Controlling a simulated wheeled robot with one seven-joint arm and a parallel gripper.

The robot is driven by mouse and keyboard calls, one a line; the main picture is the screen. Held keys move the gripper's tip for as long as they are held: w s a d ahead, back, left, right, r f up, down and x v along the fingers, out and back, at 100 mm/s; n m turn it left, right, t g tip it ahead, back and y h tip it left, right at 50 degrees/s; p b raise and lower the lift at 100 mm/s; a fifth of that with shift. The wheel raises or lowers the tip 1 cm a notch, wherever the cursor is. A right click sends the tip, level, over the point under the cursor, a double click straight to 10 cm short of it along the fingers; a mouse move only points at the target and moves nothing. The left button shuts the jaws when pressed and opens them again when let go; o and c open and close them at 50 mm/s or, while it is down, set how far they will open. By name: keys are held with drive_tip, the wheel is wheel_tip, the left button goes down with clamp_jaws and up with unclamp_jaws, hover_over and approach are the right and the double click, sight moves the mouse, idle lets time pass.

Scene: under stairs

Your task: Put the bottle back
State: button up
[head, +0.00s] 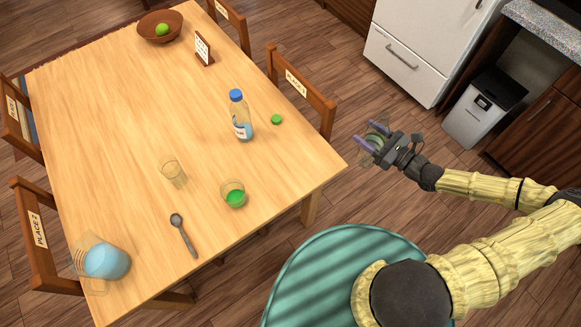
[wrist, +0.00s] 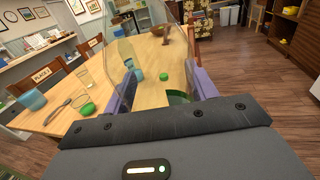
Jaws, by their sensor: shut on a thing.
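The bottle (head: 242,128), clear with a blue cap and a white label, stands upright on the wooden table (head: 120,130), near its right side. My gripper (head: 370,142) is off the table's right corner, well apart from the bottle. Its purple fingers are shut on a clear glass vessel (wrist: 145,50) with some green at its lower part. The vessel fills the middle of the wrist view, and the table shows through it. Its full shape is hard to tell. A small green disc (head: 276,119) lies on the table to the right of the bottle; it also shows in the wrist view (wrist: 163,76).
An empty glass (head: 174,172), a glass with green contents (head: 234,195), a spoon (head: 183,235) and a jug of blue liquid (head: 105,261) are along the near side. A bowl (head: 160,27) and a sign (head: 203,48) stand far off. A chair (head: 300,92) borders the right edge.

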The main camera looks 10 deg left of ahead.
drive_tip(key=s+a+n+g+y+b, duration=0.1)
drive_tip(key=a+b, duration=0.5)
drive_tip(key=a, duration=0.6)
drive_tip(key=s+a+n+g+y+b, duration=0.1)
drive_tip(key=a+n+g+b, duration=0.2)
drive_tip(key=a, duration=1)
drive_tip(key=g+b, duration=0.2)
drive_tip(key=shift+s+r+b, duration=0.2)
drive_tip(key=shift+s+b, duration=0.15)
drive_tip(key=shift+f, duration=0.1)
wheel_tip(320, 180, down, 6)
drive_tip(key=shift+d+f, duration=0.1)
drive_tip(key=shift+f, duration=0.05)
drive_tip(key=shift+f, duration=1.95)
